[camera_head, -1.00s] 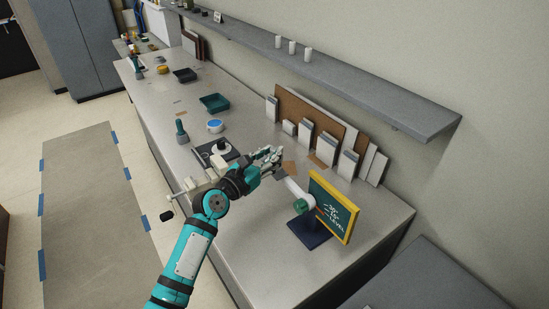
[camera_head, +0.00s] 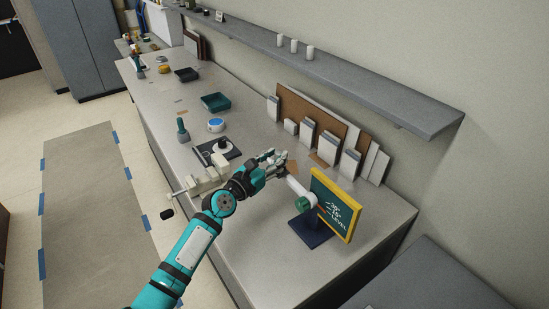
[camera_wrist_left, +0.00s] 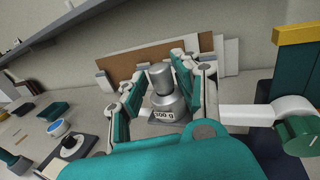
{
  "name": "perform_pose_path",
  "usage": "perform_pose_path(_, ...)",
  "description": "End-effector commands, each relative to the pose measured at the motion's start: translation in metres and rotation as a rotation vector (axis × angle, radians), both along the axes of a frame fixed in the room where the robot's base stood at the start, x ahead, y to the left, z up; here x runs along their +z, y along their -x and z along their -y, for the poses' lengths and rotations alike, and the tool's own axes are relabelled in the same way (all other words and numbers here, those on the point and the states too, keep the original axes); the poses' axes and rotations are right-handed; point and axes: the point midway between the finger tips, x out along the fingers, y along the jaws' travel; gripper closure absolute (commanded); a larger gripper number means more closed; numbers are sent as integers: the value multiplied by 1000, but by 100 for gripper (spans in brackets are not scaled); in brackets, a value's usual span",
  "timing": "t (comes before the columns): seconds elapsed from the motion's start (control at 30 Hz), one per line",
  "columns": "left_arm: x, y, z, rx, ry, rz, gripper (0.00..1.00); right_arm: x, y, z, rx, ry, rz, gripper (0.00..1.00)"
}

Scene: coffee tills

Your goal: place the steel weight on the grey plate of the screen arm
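The steel weight (camera_wrist_left: 162,88), a grey cylinder with a knob-like top and a gram label low on its front, stands between the fingers of my left gripper (camera_wrist_left: 160,90) in the left wrist view. The fingers close on it from both sides. In the head view my left gripper (camera_head: 274,162) is over the bench, just left of the screen arm's free end. The white screen arm (camera_head: 298,189) runs from a green joint (camera_head: 303,203) beside the yellow-framed screen (camera_head: 336,206). The grey plate is mostly hidden by my gripper; I cannot tell whether the weight touches it. My right gripper is out of view.
The screen stands on a dark blue base (camera_head: 311,230). Cards and boards (camera_head: 326,143) lean on the wall behind. A black scale (camera_head: 218,152), a blue-topped round pot (camera_head: 215,125) and a green tray (camera_head: 216,102) stand further left.

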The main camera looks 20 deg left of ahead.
Motion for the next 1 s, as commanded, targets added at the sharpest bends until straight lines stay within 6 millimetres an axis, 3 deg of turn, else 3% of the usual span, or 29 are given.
perform_pose_path(0.1,0,0,0,0,0,0,54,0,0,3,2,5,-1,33)
perform_pose_path(0.47,2,5,-2,0,1,0,54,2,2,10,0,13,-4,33)
perform_pose_path(1.0,1,100,-36,0,-1,0,54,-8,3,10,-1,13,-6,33)
